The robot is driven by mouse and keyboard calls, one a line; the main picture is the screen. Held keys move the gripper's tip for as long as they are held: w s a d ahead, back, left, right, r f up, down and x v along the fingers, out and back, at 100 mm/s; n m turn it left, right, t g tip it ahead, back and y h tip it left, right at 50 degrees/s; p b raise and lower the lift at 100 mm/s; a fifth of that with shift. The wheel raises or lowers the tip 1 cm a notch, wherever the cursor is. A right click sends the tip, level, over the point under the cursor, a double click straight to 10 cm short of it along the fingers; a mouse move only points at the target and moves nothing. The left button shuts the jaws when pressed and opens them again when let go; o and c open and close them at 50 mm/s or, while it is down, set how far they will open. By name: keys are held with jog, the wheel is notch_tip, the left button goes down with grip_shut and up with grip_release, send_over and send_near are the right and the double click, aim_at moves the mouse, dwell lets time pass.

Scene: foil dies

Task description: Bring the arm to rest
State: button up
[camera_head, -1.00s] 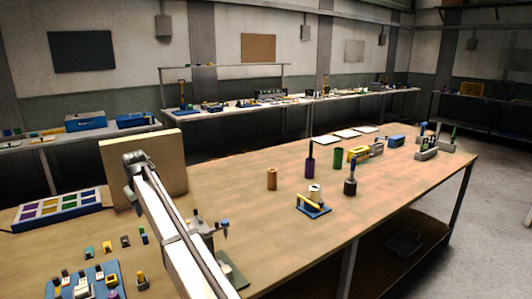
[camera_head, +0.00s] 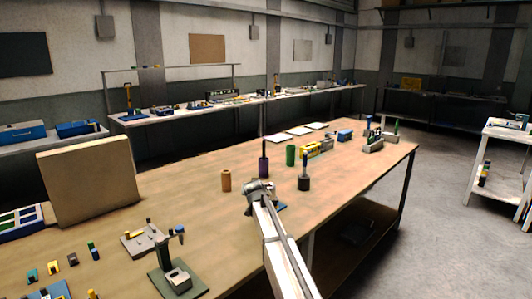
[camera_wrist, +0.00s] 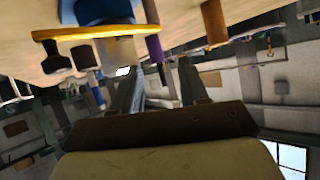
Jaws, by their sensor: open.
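My arm reaches up over the near side of the table in the head view, its top joint (camera_head: 258,190) in front of a blue-based piece (camera_head: 282,207) and mostly hiding it. My gripper is not clearly visible there. In the wrist view, which is upside down, my gripper (camera_wrist: 162,80) has its two fingers apart with nothing held between them. The blue base (camera_wrist: 98,12) with a yellow bar (camera_wrist: 85,32) and a white cylinder (camera_wrist: 119,52) shows beside the left finger. I cannot tell whether they touch.
An orange cylinder (camera_head: 226,181), a dark-topped purple one (camera_head: 264,160), a green one (camera_head: 290,155) and a black-based tool (camera_head: 304,178) stand around the arm. A green-grey fixture (camera_head: 178,279) and an upright board (camera_head: 89,182) are at left. The table's middle left is clear.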

jog(key=s+d+f+t+h, duration=0.1)
jog(key=s+d+f+t, duration=0.15)
jog(key=d, duration=0.85)
jog(key=s+d+f+t+h, duration=0.1)
jog(key=s+d+t, duration=0.15)
jog(key=d, duration=0.95)
jog(key=s+d+f+n+g+h, duration=0.1)
jog(key=s+d+f+g, duration=0.1)
jog(key=s+d+f, duration=0.4)
jog(key=s+d+f+g+h, duration=0.1)
jog(key=s+d+f+g, duration=0.15)
jog(key=f, duration=0.65)
jog(key=s+a+f+g, duration=0.3)
jog(key=s+f+g, duration=0.7)
jog(key=s+f, duration=1.9)
jog(key=s+a+f+g+y, duration=0.1)
jog(key=s+a+f+g, duration=0.1)
jog(key=s, duration=0.9)
jog(key=s+a+f+g+y, duration=0.1)
jog(key=s+a+f+g, duration=0.1)
jog(key=s, duration=1)
jog(key=s+a+f+g+y, duration=0.1)
jog(key=s+f+g, duration=0.3)
jog(key=s, duration=0.7)
jog(key=shift+s+a+f+g, duration=0.15)
jog(key=shift+s+a+g, duration=0.05)
jog(key=shift+a+g, duration=0.6)
